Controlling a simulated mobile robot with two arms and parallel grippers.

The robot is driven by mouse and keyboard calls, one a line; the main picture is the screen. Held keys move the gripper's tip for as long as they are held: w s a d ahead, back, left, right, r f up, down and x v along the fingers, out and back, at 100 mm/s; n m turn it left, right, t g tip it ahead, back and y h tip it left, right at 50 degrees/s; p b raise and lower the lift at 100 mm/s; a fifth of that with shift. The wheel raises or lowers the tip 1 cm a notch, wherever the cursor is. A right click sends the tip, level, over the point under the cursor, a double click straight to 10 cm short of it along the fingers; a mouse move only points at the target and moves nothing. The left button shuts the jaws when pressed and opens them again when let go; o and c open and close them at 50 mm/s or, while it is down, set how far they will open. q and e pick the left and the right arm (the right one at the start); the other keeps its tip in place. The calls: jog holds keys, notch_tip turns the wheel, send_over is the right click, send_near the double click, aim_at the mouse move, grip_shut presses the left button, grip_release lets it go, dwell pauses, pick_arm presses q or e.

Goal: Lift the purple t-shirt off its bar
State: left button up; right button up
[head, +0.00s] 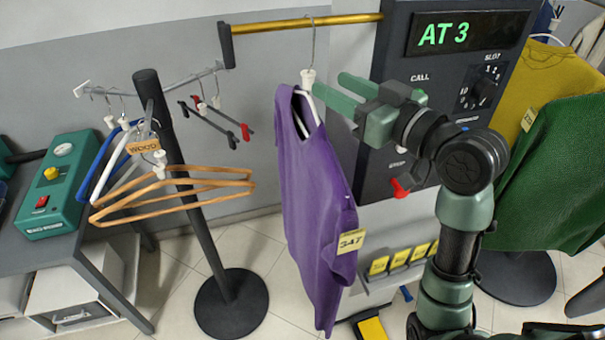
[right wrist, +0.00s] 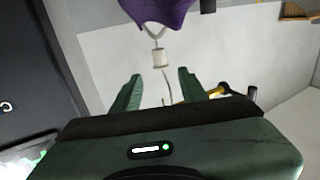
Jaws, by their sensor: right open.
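The purple t-shirt (head: 312,195) hangs on a white hanger from the brass bar (head: 300,23), with a yellow tag reading 347 near its hem. The hanger's white neck piece (head: 308,78) and thin hook show above the collar. My right gripper (head: 327,90) is open, its green fingers beside the neck piece in the head view. In the right wrist view the fingers (right wrist: 156,90) are apart and empty between them. The white neck piece (right wrist: 159,57) lies just beyond the fingertips, with part of the purple shirt (right wrist: 158,12) past it. My left gripper is not in view.
A dark control panel (head: 440,90) showing AT 3 stands behind my right arm. A black stand (head: 200,210) with wooden and other hangers is at left. Yellow (head: 550,85) and green (head: 560,170) garments hang at right. A green box (head: 55,185) sits on the left table.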

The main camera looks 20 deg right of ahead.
aim_at(312, 77)
jog(key=p+x, duration=0.1)
jog(key=x, duration=0.1)
jog(key=p+x, duration=0.1)
jog(key=x, duration=0.2)
jog(key=shift+w+a+f, duration=0.15)
jog(key=shift+a+f, duration=0.1)
jog(key=shift+d, duration=0.2)
jog(key=shift+c, duration=0.5)
jog(key=c, duration=0.6)
grip_shut()
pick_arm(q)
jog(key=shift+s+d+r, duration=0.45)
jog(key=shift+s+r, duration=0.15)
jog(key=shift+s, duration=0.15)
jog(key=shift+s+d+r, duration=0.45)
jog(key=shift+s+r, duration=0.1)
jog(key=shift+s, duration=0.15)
